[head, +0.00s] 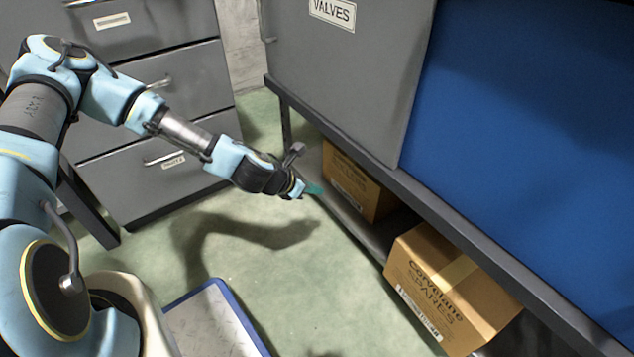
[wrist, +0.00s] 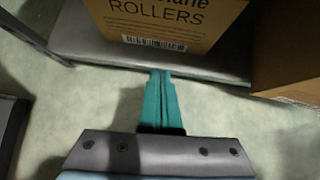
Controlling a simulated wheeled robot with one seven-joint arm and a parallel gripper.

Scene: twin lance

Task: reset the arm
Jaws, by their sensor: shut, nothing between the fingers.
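My arm stretches from the left across the head view, and my gripper (head: 314,189) is at its end, above the floor and in front of the low shelf. In the wrist view my gripper (wrist: 162,75) shows two teal fingers pressed together, with nothing between them. The fingertips point toward a cardboard box marked ROLLERS (wrist: 170,25) on the shelf. A gap between fingertips and box appears, but its depth is hard to judge.
The low shelf (head: 345,213) under a grey cabinet marked VALVES (head: 345,70) holds a box (head: 358,180) and a SPARES box (head: 445,285). A grey drawer cabinet (head: 175,80) stands at back left. A blue-edged plate (head: 215,320) lies in front. Green floor (head: 260,270) between is clear.

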